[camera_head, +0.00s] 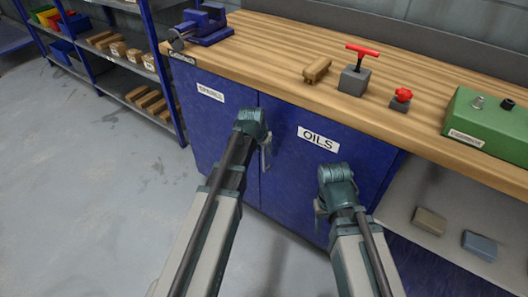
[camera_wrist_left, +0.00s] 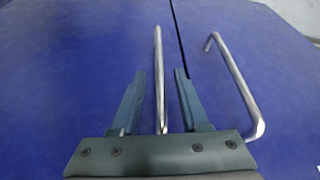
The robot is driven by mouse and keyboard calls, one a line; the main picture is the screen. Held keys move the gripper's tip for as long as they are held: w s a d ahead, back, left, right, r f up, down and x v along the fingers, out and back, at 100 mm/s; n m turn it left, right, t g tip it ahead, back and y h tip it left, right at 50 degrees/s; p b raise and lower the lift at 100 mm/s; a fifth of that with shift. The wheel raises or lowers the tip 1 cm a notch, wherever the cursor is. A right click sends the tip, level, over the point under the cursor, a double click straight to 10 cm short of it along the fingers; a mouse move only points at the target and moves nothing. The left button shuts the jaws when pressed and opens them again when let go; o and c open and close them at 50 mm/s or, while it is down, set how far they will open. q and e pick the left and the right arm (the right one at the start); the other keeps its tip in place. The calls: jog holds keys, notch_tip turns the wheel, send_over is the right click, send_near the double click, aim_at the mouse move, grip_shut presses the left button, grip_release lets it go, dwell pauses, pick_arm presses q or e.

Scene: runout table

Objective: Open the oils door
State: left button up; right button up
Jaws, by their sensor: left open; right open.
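The blue oils door (camera_head: 292,178) is shut, with a white OILS label (camera_head: 318,138) near its top. Its upright metal handle (camera_head: 267,154) shows just right of the door seam. My left gripper (camera_head: 257,138) is at this handle, its fingers hidden in the head view. In the left wrist view, the open left gripper (camera_wrist_left: 158,90) has a metal bar, which appears to be the oils handle (camera_wrist_left: 158,60), between its fingers, with gaps visible. My right gripper (camera_head: 322,208) is open and empty, low in front of the oils door; its fingers are partly hidden.
The neighbouring left door (camera_head: 210,125) is shut; its handle (camera_wrist_left: 235,85) stands close beside my left gripper. Floor (camera_head: 90,180) is clear at left.

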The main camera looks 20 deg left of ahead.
pick_arm(q)
jog(key=shift+c, duration=0.3)
grip_shut()
dwell(1.1)
